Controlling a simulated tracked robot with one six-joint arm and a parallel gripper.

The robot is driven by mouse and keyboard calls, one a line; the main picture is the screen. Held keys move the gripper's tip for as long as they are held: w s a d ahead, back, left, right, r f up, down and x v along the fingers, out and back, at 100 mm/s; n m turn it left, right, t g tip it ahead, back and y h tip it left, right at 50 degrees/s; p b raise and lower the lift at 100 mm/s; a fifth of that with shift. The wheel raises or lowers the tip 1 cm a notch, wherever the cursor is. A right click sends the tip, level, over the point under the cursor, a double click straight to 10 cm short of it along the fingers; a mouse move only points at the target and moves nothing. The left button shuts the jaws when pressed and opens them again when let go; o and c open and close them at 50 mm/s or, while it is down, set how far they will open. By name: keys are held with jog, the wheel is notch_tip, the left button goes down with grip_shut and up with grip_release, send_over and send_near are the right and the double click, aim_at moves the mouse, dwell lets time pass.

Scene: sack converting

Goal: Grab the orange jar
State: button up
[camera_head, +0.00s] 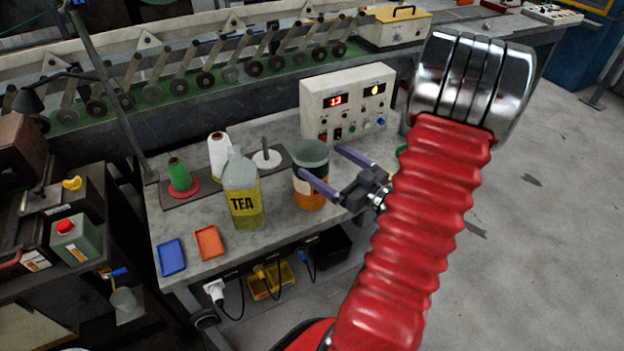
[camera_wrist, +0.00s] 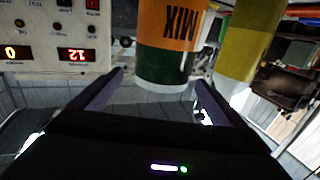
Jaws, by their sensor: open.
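The orange jar (camera_head: 309,200) stands upright on the grey workbench, with a grey-green upper part and a dark label. In the wrist view, which is upside down, the orange jar (camera_wrist: 168,32) shows the letters MIX, a dark green band and a pale rim. My gripper (camera_head: 319,160) is open, its two purple fingers reaching from the right to the jar's upper part. One finger crosses in front of the jar; the other tip is at its far right side. In the wrist view the fingers (camera_wrist: 159,79) flank the jar's rim end; contact cannot be told.
A yellow TEA bottle (camera_head: 243,192) stands close left of the jar. A control box (camera_head: 345,103) with red digits is behind. Spools (camera_head: 179,175), a blue tray (camera_head: 171,257) and an orange tray (camera_head: 209,243) lie left. The bench front edge is near the jar.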

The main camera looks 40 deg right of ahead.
aim_at(299, 145)
jog(key=shift+w+a, duration=0.1)
jog(key=shift+w, duration=2)
jog(key=shift+w, duration=0.1)
jog(key=shift+w+a, duration=0.15)
jog(key=shift+w, duration=1.1)
jog(key=shift+w+a, duration=0.1)
jog(key=shift+w, duration=1.15)
jog(key=shift+c, duration=0.6)
jog(key=c, duration=1.5)
jog(key=shift+o, duration=0.2)
jog(key=shift+r, duration=0.3)
notch_tip(299, 145, up, 9)
jog(key=shift+r, duration=0.2)
